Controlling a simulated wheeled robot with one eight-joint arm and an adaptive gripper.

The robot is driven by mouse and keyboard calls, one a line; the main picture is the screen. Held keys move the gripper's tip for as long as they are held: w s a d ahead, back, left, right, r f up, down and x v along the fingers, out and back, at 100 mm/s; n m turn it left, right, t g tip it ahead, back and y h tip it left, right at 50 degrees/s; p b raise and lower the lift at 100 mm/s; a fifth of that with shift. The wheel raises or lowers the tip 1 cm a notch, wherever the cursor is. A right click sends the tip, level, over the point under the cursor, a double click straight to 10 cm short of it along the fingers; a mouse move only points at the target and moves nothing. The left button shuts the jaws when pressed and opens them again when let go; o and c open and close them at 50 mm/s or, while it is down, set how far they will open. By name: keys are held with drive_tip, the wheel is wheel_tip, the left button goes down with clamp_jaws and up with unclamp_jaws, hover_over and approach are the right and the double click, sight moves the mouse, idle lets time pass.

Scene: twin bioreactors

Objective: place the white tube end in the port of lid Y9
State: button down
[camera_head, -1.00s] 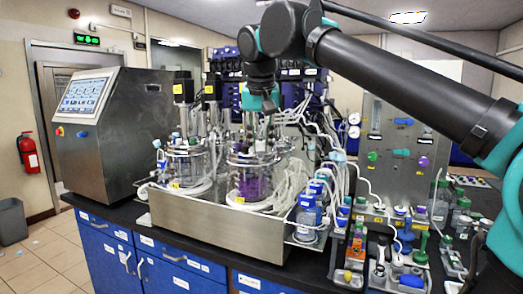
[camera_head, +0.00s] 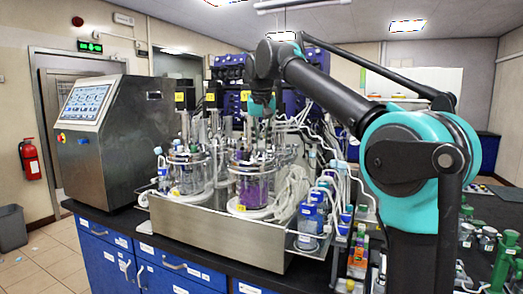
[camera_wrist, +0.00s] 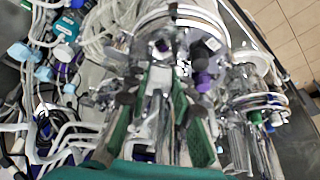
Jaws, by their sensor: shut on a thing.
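My gripper (camera_head: 262,106) hangs above the right-hand glass vessel (camera_head: 253,184), which holds purple liquid. In the wrist view my gripper (camera_wrist: 157,92) has its green-padded fingers close together over a crowded metal lid (camera_wrist: 172,45). It is shut on a slim pale piece that looks like the white tube end, mostly hidden between the fingers. A second glass vessel (camera_head: 188,172) stands to the left. Yellow tags mark both vessels, but I cannot read which lid is Y9. The port is not clear among the fittings, and I cannot tell whether the tube end touches it.
Both vessels stand in a steel tray (camera_head: 215,232) on the dark bench. Loops of white tubing (camera_head: 292,190) crowd the right vessel. Blue-capped bottles (camera_head: 311,218) stand at the tray's right end. A steel console (camera_head: 118,140) stands at the left. Tall motors rise behind the vessels.

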sight(262, 149)
drive_tip(key=shift+f, duration=1.55)
drive_tip(key=shift+f, duration=0.15)
drive_tip(key=c, duration=1.6)
unclamp_jaws()
drive_tip(key=v, duration=1.2)
drive_tip(key=shift+r, duration=0.25)
